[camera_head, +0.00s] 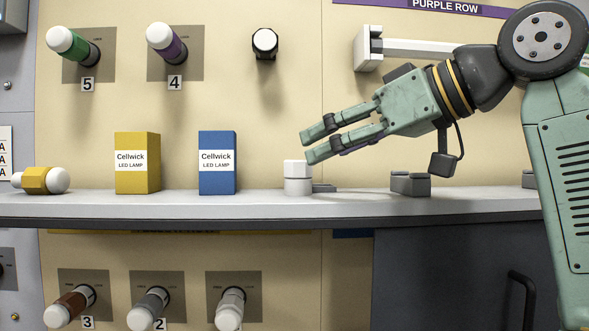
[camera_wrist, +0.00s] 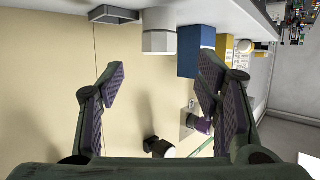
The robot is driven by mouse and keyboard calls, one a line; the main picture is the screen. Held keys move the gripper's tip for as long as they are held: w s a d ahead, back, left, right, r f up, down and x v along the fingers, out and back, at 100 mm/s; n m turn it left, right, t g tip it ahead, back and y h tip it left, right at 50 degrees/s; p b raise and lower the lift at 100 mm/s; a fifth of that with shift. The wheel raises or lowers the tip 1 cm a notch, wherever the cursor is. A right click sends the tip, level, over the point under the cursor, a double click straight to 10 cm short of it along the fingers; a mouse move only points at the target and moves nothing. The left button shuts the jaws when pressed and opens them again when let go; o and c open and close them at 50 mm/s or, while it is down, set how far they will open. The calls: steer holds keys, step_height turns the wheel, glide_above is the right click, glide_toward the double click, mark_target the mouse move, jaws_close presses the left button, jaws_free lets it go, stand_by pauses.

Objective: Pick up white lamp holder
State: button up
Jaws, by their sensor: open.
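The white lamp holder (camera_head: 297,178) stands upright on the grey shelf, right of the blue box. It also shows in the wrist view (camera_wrist: 159,38), near the top, in a picture that appears upside down. My gripper (camera_head: 313,144) is open and empty. It tilts down to the left, with its fingertips a little above the lamp holder and apart from it. In the wrist view the two fingers (camera_wrist: 161,72) are spread wide, and the lamp holder lies between their lines, beyond the tips.
The blue lamp box (camera_head: 217,173) and yellow lamp box (camera_head: 139,174) stand left of the holder. A yellow-and-white lamp (camera_head: 42,180) lies at the far left. A dark flat piece (camera_head: 323,188) sits beside the holder, and a grey block (camera_head: 410,185) sits further right. Lamps project from the wall panel.

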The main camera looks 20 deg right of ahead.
mark_target(298, 161)
steer(key=p+x, duration=0.2)
steer(key=x, duration=0.5)
steer(key=shift+w+a+f, duration=0.1)
steer(key=shift+w, duration=0.2)
steer(key=shift+c, duration=0.3)
steer(key=c, duration=1.2)
